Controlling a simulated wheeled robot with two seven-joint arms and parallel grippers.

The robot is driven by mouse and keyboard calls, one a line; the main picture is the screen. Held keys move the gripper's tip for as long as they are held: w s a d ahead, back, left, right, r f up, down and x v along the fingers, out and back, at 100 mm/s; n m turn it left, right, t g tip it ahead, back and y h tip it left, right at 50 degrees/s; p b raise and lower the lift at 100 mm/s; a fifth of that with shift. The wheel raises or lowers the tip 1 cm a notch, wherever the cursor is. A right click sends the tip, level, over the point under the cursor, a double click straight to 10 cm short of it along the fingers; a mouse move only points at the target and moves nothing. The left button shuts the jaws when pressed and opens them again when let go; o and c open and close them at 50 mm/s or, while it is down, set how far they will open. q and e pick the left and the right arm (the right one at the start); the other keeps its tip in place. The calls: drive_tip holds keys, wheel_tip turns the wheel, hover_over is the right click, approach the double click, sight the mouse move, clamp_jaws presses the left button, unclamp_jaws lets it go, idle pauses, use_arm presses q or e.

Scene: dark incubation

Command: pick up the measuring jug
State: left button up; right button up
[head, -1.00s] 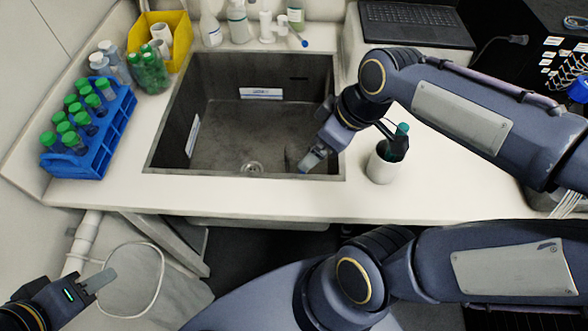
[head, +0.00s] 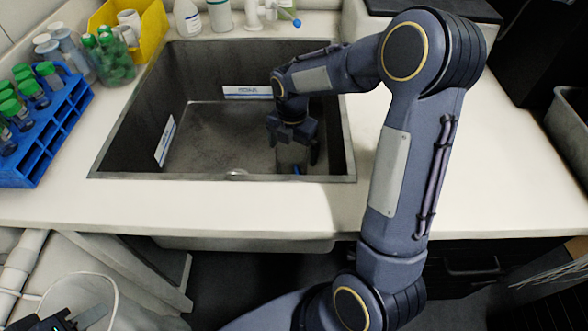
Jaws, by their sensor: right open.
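A clear, faint vessel (head: 291,157), which looks like the measuring jug, stands in the sink (head: 205,135) near its front right corner. Its outline is hard to make out, and my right gripper hides its upper part. My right gripper (head: 293,146) points down into the sink just over the vessel. Its fingers are open, one on each side of the vessel's top; I cannot tell whether they touch it. My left gripper (head: 82,318) is at the lower left corner, in front of the counter and far from the sink. It is cut off by the frame edge.
A blue rack (head: 52,138) with green-capped tubes stands left of the sink. A jar of green caps (head: 110,60) and a yellow bin (head: 150,32) are behind it. Bottles (head: 187,18) and a tap line the back edge. The counter right of my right arm is clear.

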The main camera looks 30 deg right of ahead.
sight(291, 156)
wheel_tip(291, 156, down, 3)
drive_tip(key=shift+a+f, duration=0.1)
drive_tip(key=shift+f, duration=0.05)
drive_tip(key=shift+c, duration=0.3)
drive_tip(key=c, duration=1)
